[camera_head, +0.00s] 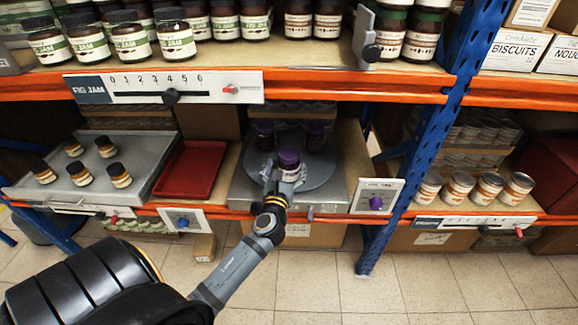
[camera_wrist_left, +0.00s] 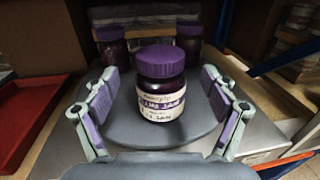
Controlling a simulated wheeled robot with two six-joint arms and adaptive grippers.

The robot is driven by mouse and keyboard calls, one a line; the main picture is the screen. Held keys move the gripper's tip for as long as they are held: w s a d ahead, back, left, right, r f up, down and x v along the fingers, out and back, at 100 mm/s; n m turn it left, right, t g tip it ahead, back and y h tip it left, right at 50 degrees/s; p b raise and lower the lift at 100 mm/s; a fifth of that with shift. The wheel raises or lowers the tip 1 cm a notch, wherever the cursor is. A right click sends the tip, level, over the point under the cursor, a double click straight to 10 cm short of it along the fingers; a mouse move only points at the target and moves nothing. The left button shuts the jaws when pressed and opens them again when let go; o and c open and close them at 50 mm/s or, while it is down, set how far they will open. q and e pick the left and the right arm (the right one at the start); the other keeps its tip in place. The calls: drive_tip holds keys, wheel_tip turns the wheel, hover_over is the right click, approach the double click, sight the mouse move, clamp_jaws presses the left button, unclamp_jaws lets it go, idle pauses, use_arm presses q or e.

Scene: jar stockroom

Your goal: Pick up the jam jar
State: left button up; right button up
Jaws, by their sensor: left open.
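A jam jar (camera_wrist_left: 160,92) with a purple lid and a white label stands upright on a round grey turntable (camera_wrist_left: 120,128) in the left wrist view. In the head view the same jar (camera_head: 289,160) stands at the front of the turntable (camera_head: 318,176) on the middle shelf. My left gripper (camera_wrist_left: 162,105) is open, with one finger on each side of the jar and gaps showing between the pads and the glass. It also shows in the head view (camera_head: 283,178), in front of the jar, partly covering its lower part. My right gripper is in neither view.
Two more purple-lidded jars stand at the turntable's back, one at left (camera_wrist_left: 111,46) and one at right (camera_wrist_left: 189,41). A red tray (camera_head: 190,170) lies to the left. An orange shelf beam (camera_head: 330,88) runs above; a blue upright (camera_head: 425,130) stands to the right.

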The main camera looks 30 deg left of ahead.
sight(291, 150)
use_arm(q)
drive_tip(key=shift+w+a, duration=0.1)
drive_tip(key=shift+w, duration=0.15)
drive_tip(key=b+x, duration=0.1)
drive_tip(key=x, duration=0.4)
drive_tip(key=shift+r, duration=0.15)
clamp_jaws()
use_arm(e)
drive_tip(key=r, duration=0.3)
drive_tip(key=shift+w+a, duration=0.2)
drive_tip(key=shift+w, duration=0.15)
